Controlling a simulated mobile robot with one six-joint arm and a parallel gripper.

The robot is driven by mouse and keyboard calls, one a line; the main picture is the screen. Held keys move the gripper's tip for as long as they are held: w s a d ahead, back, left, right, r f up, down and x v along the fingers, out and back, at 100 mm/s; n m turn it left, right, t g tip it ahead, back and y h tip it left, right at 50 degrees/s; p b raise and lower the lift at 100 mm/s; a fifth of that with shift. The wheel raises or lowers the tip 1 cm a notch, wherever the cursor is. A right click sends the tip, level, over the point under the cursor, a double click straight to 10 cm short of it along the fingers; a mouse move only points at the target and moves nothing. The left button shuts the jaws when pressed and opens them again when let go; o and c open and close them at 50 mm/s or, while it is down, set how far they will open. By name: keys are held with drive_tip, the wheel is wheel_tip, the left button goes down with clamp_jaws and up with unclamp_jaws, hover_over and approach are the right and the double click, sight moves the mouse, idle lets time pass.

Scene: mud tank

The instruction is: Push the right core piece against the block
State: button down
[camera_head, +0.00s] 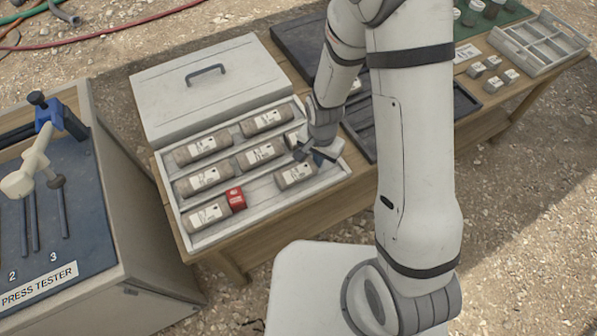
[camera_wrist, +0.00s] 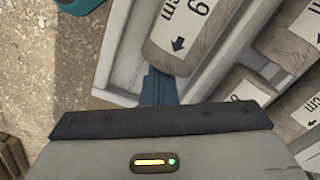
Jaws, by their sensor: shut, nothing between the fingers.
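The right core piece (camera_head: 295,175), a brown-grey cylinder with a white label, lies in the front row of the white core box. The red block (camera_head: 236,199) sits to its left in the same row, with a bare gap between them. Another core piece (camera_head: 207,213) lies at the block's left side. My gripper (camera_head: 322,155) is shut and empty, low over the box at the right end of the right core piece. In the wrist view the fingers (camera_wrist: 158,88) are close to the end of that piece (camera_wrist: 190,32); whether they touch it I cannot tell.
The core box (camera_head: 318,187) holds several more core pieces in the rows behind, and its lid (camera_head: 240,80) is open at the back. A black tray (camera_head: 440,125) stands to the right. The press tester (camera_head: 80,240) stands to the left.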

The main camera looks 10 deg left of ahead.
sight(300, 166)
drive_tip(key=shift+s+a+b, duration=0.1)
drive_tip(key=shift+s+a, duration=0.7)
drive_tip(key=shift+a, duration=0.4)
drive_tip(key=shift+s+a+b, duration=0.15)
drive_tip(key=shift+s+a, duration=0.7)
drive_tip(key=shift+a, duration=0.4)
drive_tip(key=shift+s+a+b, duration=0.1)
drive_tip(key=shift+s+a, duration=0.7)
drive_tip(key=shift+a, duration=0.4)
drive_tip(key=shift+w+d+r+p, duration=0.3)
drive_tip(key=shift+w+d+r, duration=0.15)
drive_tip(key=shift+d+r, duration=0.15)
drive_tip(key=shift+w+d+r+p, duration=0.3)
drive_tip(key=shift+w+d+r, duration=0.15)
drive_tip(key=shift+d, duration=0.2)
wheel_tip(300, 166, up, 8)
drive_tip(key=p, duration=0.5)
drive_tip(key=shift+f, duration=0.1)
drive_tip(key=shift+r, duration=0.2)
drive_tip(key=d+r+n+t, duration=0.2)
drive_tip(key=d+r, duration=0.8)
drive_tip(key=r, duration=0.5)
drive_tip(key=s+d+r+n+t, duration=0.1)
drive_tip(key=s+d+r+n, duration=0.2)
drive_tip(key=s+d+r, duration=0.5)
drive_tip(key=shift+d+r, duration=0.65)
drive_tip(key=shift+r, duration=0.05)
